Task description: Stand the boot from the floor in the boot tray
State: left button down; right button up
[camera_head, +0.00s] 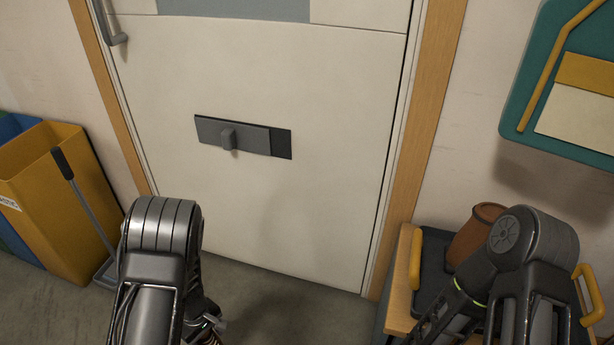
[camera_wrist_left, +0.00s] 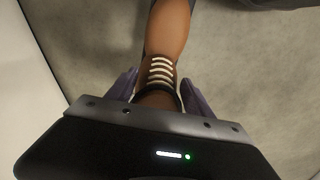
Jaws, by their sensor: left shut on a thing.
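The brown boot (camera_wrist_left: 168,32) with white laces shows in the left wrist view. My left gripper (camera_wrist_left: 160,92) is shut on it at the laced part, a finger on each side. A dark tray (camera_head: 436,262) with yellow handles sits on a wooden stand at the lower right. A reddish-brown, round-topped thing (camera_head: 478,228) stands in it, partly hidden by my right arm. My right gripper is not in view.
A closed white door (camera_head: 300,75) fills the middle. A yellow bin (camera_head: 62,200) and a long-handled dustpan (camera_head: 85,200) stand at the left. A teal board (camera_head: 560,80) hangs on the right wall. Grey floor (camera_head: 290,305) is clear before the door.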

pick_arm(q)
jog(key=w+d+r+m, duration=0.35)
jog(key=w+r, duration=0.25)
jog(key=r, duration=0.5)
jog(key=w+d+r+m, duration=0.2)
jog(key=w+r+m, duration=0.25)
jog(key=r, duration=0.65)
jog(key=w+d+r+m, duration=0.25)
jog(key=w+r, duration=0.45)
jog(key=r, duration=0.4)
jog(key=s+r+p, duration=0.4)
jog(key=r+p, duration=0.7)
jog(key=p, duration=0.2)
jog(key=s+r+p, duration=0.4)
jog(key=r+p, duration=0.8)
jog(key=p, duration=0.1)
jog(key=shift+s+a+p, duration=0.25)
jog(key=shift+s+p, duration=0.05)
jog(key=shift+p, duration=0.1)
jog(key=shift+r+m, duration=0.1)
jog(key=shift+m, duration=0.15)
jog(key=shift+a, duration=0.1)
